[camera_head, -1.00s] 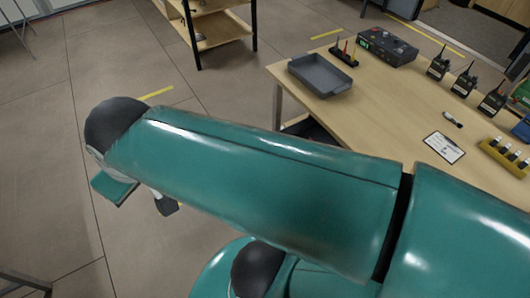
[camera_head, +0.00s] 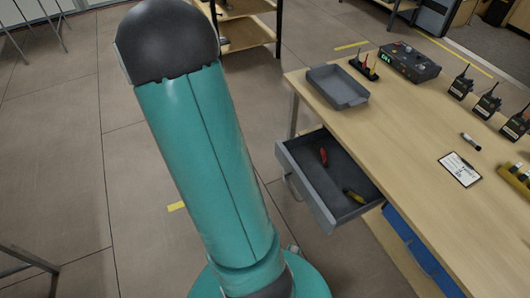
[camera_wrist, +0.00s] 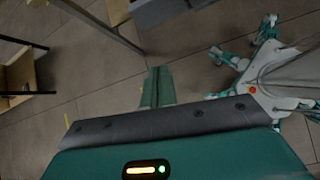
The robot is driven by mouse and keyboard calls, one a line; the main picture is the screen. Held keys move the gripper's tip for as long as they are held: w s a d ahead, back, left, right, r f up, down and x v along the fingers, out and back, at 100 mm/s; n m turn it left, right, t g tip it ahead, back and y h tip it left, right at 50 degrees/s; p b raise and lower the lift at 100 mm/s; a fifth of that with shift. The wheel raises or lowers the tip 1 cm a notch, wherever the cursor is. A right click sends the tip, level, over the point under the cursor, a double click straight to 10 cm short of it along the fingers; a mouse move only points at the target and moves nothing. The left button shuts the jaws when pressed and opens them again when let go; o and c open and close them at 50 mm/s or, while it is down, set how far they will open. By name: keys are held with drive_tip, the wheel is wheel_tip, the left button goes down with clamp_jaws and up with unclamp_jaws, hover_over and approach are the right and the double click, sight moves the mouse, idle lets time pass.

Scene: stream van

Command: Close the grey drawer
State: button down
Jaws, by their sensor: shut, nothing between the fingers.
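The grey drawer (camera_head: 302,186) stands pulled out from the left side of the wooden table in the head view. A red-handled tool (camera_head: 323,157) and a yellow-handled tool (camera_head: 353,196) lie inside it. A grey box-like surface (camera_wrist: 165,11) at the top of the wrist view looks like part of the drawer. My gripper (camera_wrist: 157,88) is shut and empty, pointing over the floor, apart from that grey surface. In the head view my gripper is not seen; my raised arm stands left of the drawer.
The wooden table (camera_head: 412,140) carries a grey tray (camera_head: 337,88), a black device (camera_head: 410,62), several radios and a clipboard (camera_head: 460,169). A blue drawer (camera_head: 424,252) sits below its edge. A shelf (camera_head: 240,32) stands behind. Floor left of the drawer is open.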

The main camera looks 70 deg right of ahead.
sight(282, 161)
drive_tip(key=shift+n+g, duration=0.5)
drive_tip(key=shift+n, duration=0.4)
drive_tip(key=x, duration=1.2)
drive_tip(key=s+r+x, duration=0.1)
drive_tip(key=x, duration=0.6)
drive_tip(key=shift+d, duration=0.3)
drive_tip(key=shift+s+d, duration=0.35)
drive_tip(key=shift+d, duration=0.1)
